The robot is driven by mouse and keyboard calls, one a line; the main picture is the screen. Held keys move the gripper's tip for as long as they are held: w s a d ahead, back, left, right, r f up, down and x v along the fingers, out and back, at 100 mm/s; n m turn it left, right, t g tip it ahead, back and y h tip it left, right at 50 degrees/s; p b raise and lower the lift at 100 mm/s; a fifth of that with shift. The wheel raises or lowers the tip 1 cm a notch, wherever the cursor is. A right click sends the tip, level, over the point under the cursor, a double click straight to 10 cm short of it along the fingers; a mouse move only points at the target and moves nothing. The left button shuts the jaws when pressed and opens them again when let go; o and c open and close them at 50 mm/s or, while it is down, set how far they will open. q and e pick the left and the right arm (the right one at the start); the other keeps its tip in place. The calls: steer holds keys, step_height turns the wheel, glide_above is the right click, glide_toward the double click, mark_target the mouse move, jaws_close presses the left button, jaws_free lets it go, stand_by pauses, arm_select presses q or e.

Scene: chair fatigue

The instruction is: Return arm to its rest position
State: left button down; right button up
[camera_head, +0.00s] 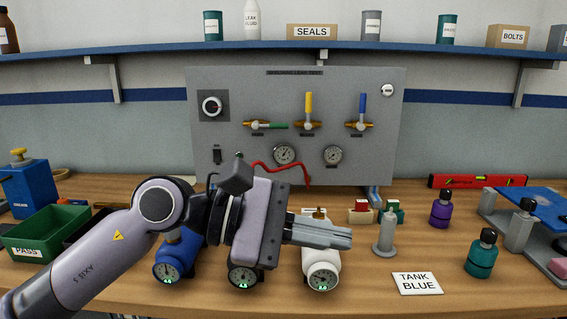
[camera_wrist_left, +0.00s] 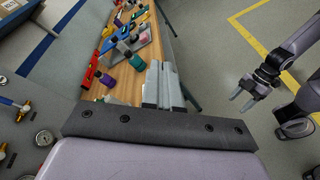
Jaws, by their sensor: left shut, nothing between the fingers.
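My left arm comes in from the left of the head view and reaches across the workbench (camera_head: 455,292). My left gripper (camera_head: 348,238) points right, above the bench. Its fingers are together with nothing between them. In the wrist view the left gripper (camera_wrist_left: 163,68) also shows as two fingers side by side, over the bench edge. My right arm shows at the right of the wrist view, over the floor. Its gripper (camera_wrist_left: 240,102) has two fingers spread apart and looks empty. The left arm hides parts of the blue and dark gauge bodies behind it.
A white gauge body (camera_head: 321,268) stands just below the left gripper. A grey cylinder (camera_head: 384,238), a purple bottle (camera_head: 441,212), a teal bottle (camera_head: 481,256) and a TANK BLUE card (camera_head: 417,283) lie to its right. A green PASS bin (camera_head: 45,232) is at left. A valve panel (camera_head: 225,150) stands behind.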

arm_select(q)
steer(key=w+a+f+m+t+y, duration=0.25)
steer(key=a+f+m+t, duration=0.65)
steer(key=m, duration=0.5)
steer(key=w+a+f+m+t+y, duration=0.25)
steer(key=a+f+m+t, duration=0.35)
steer(key=f+m+t, duration=0.45)
steer(key=s+a+f+n+g+y, duration=0.4)
steer(key=s+f, duration=0.4)
steer(key=f, duration=0.4)
steer(key=s+a+f+n+g+y, duration=0.4)
steer(key=s+f+n, duration=0.5)
steer(key=f, duration=0.3)
steer(key=shift+s+a+f+g+p, duration=0.25)
steer(key=shift+a+g+p, duration=0.25)
steer(key=shift+a, duration=0.7)
